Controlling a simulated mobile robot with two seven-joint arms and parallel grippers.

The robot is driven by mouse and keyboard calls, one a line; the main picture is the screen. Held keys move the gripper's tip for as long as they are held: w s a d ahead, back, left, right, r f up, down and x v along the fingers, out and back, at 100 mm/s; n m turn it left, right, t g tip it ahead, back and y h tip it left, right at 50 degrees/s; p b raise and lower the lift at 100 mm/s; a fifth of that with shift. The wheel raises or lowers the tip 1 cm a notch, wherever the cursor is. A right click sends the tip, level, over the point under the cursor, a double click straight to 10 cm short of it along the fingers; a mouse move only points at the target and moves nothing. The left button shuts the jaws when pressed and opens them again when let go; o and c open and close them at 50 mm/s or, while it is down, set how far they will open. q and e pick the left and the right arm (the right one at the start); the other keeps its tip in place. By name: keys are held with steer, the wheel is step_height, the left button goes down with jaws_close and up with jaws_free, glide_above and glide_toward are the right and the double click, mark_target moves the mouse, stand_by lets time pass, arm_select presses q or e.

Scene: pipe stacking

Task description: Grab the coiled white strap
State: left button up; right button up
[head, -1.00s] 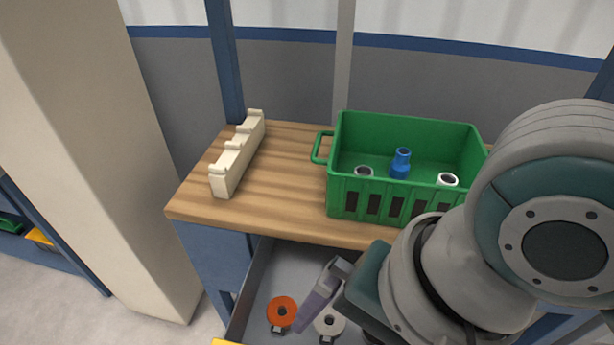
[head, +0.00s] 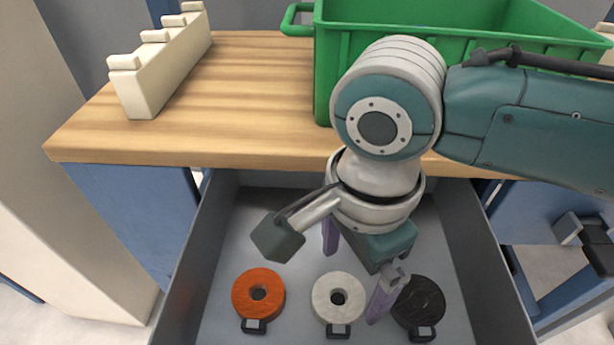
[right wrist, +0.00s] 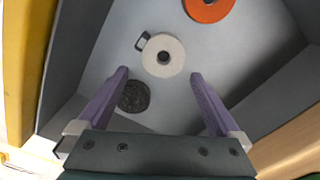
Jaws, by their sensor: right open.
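The coiled white strap (head: 322,296) lies flat on the drawer floor between an orange coil (head: 242,296) and a black coil (head: 420,300). My right gripper (head: 352,286) is open and empty above the drawer, its purple fingers pointing down. In the right wrist view, the white strap (right wrist: 175,62) shows just beyond the gap between the open fingertips (right wrist: 160,74), with its small buckle at its left. The black coil (right wrist: 133,96) shows near the left finger, and the orange coil (right wrist: 209,10) is at the top edge. My left gripper is out of view.
The grey drawer (head: 190,262) has raised side walls around the coils. Above it is a wooden worktop (head: 240,110) with a green crate (head: 325,70) and a cream notched rack (head: 165,70). A yellow edge (right wrist: 25,60) shows in the right wrist view.

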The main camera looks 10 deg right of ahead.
mark_target(344, 295)
steer(key=f+b, duration=0.2)
steer(key=f, duration=0.2)
steer(key=shift+w+f+b, duration=0.25)
steer(key=shift+f+b, duration=0.15)
steer(key=shift+f, duration=0.55)
steer(key=shift+r, duration=0.1)
steer(key=c, duration=1.2)
